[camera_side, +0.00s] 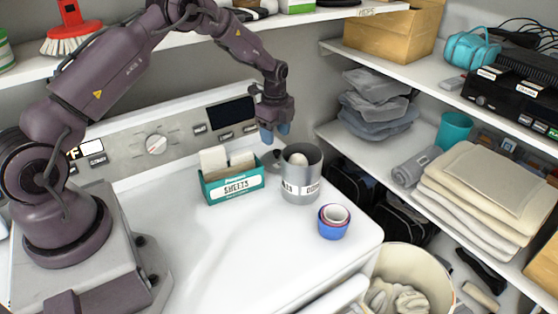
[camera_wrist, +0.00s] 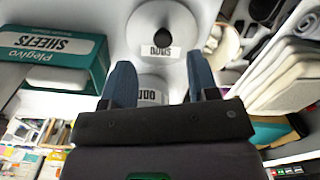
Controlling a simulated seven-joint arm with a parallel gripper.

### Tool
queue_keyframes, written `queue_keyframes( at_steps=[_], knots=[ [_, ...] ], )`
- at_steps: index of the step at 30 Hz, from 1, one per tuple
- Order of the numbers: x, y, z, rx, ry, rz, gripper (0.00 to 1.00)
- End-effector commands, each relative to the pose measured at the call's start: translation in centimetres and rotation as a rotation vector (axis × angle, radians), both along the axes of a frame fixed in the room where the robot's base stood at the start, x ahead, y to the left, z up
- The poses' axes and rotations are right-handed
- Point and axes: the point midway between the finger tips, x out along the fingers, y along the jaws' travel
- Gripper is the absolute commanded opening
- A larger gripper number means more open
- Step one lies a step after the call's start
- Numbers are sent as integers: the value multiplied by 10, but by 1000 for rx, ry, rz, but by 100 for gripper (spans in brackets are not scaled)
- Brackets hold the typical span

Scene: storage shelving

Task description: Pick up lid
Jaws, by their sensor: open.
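A grey can (camera_side: 301,190) with a white label reading partly "ODDS" stands on the white top, right of the sheets box. A pale rounded knob-like piece (camera_side: 299,160) shows at its mouth; I cannot tell whether it belongs to a lid. A dark grey round piece (camera_side: 271,160) is at the can's left side; whether it is a handle or a lid is unclear. In the wrist view a pale round shape (camera_wrist: 135,30) with a dark centre lies beyond the fingertips. My gripper (camera_side: 274,135) is open and empty, above and behind the can; its blue fingers (camera_wrist: 161,75) are apart.
A green box of sheets (camera_side: 233,188) stands left of the can, and nested blue cups (camera_side: 334,222) stand in front right. The machine's control panel (camera_side: 190,130) rises behind. Shelves with folded towels (camera_side: 488,190) are at the right. The front of the white top is clear.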

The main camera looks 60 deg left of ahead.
Motion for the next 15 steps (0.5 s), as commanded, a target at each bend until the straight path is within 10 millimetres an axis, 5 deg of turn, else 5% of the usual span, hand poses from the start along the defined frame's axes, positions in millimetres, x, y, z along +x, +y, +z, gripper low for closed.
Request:
queue_keyframes(
  at_steps=[15],
  knots=[
    [3,1,-57,1,1,0,54]
  ],
)
